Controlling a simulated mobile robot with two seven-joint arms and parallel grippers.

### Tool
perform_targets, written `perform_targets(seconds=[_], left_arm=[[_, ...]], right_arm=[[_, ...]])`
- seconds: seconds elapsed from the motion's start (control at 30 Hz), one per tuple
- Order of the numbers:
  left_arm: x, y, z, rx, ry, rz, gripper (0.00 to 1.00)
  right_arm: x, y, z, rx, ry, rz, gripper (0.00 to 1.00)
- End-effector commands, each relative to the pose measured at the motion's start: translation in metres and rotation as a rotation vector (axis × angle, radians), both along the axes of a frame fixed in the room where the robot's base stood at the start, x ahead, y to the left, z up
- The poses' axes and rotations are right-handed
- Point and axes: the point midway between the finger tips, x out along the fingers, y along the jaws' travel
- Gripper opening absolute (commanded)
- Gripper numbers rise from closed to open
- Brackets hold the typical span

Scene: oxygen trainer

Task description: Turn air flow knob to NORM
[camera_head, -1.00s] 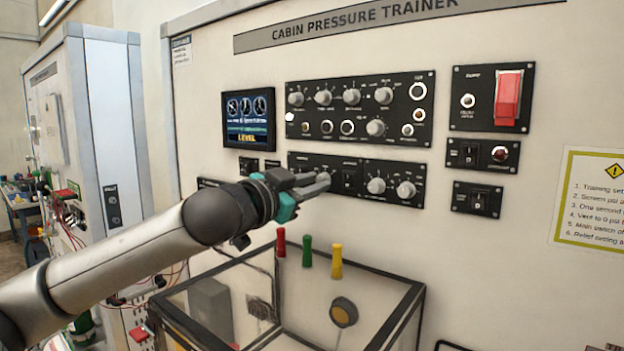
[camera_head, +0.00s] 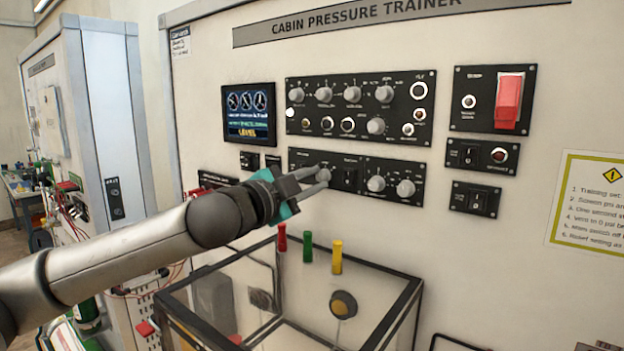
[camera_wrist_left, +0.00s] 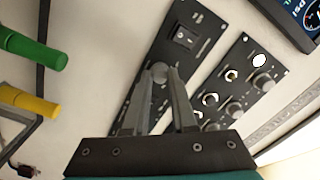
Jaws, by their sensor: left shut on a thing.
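The lower black control panel (camera_head: 408,168) on the trainer carries a row of grey knobs. Its leftmost grey knob (camera_head: 325,174) is between the fingertips of my left gripper (camera_head: 322,178). The left wrist view shows the same knob (camera_wrist_left: 159,72) at the tips of the two fingers (camera_wrist_left: 166,76), which are shut on it. The small labels are too blurred to read, so I cannot tell which knob is named air flow or where its pointer stands. My right gripper is in neither view.
A clear box with a dark frame (camera_head: 408,300) stands below the arm. Red (camera_head: 282,238), green (camera_head: 308,247) and yellow (camera_head: 337,257) handles stand upright behind its rim. A larger knob panel (camera_head: 335,90) and a screen (camera_head: 248,115) sit above. A red switch cover (camera_head: 509,100) is at the right.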

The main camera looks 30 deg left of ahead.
Motion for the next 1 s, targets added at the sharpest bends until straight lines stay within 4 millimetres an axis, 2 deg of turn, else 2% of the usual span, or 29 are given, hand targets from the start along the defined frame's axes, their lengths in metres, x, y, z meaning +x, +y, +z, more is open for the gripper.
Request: perform_targets(seconds=[0.33,0.37,0.6,1.0], left_arm=[[0.0000,0.0000,0.0001,0.002,0.000,0.000,0.00],[0.0000,0.0000,0.0001,0.002,0.000,0.000,0.27],[0.0000,0.0000,0.0001,0.001,0.000,0.000,0.54],[-0.0041,0.0016,-0.0015,0.002,0.000,0.001,0.55]], right_arm=[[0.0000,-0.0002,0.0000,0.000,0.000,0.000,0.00],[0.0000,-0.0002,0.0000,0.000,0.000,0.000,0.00],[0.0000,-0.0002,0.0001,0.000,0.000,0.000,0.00],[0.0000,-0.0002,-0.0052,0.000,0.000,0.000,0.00]])
